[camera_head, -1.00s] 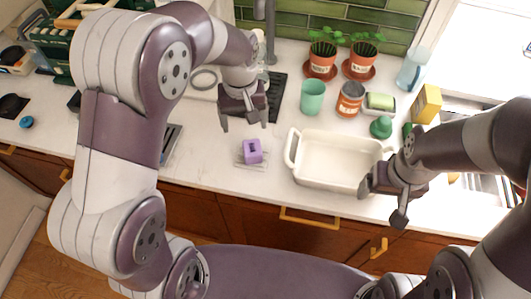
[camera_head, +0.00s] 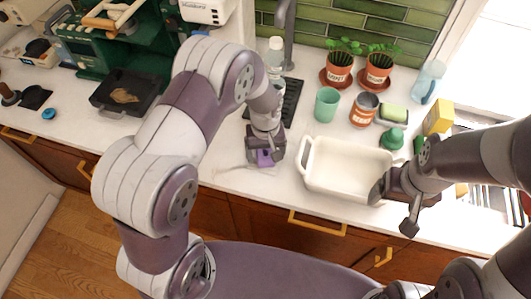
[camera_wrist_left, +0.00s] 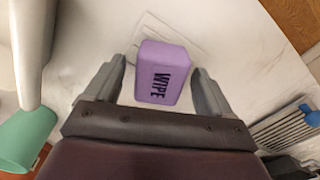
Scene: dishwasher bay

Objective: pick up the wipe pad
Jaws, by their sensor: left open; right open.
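The purple wipe pad (camera_wrist_left: 163,74), marked WIPE, lies on the white counter. In the head view only a part of the wipe pad (camera_head: 265,158) shows beneath my left gripper (camera_head: 264,156). In the left wrist view the fingers of my left gripper (camera_wrist_left: 165,85) are open, one on each side of the pad, with gaps to it. My right gripper (camera_head: 396,207) is open and empty at the right end of the white baking dish, by the counter's front edge.
The white baking dish (camera_head: 335,185) stands right of the pad. A dark pan (camera_head: 122,95) is at the left. Bare counter lies left of the pad.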

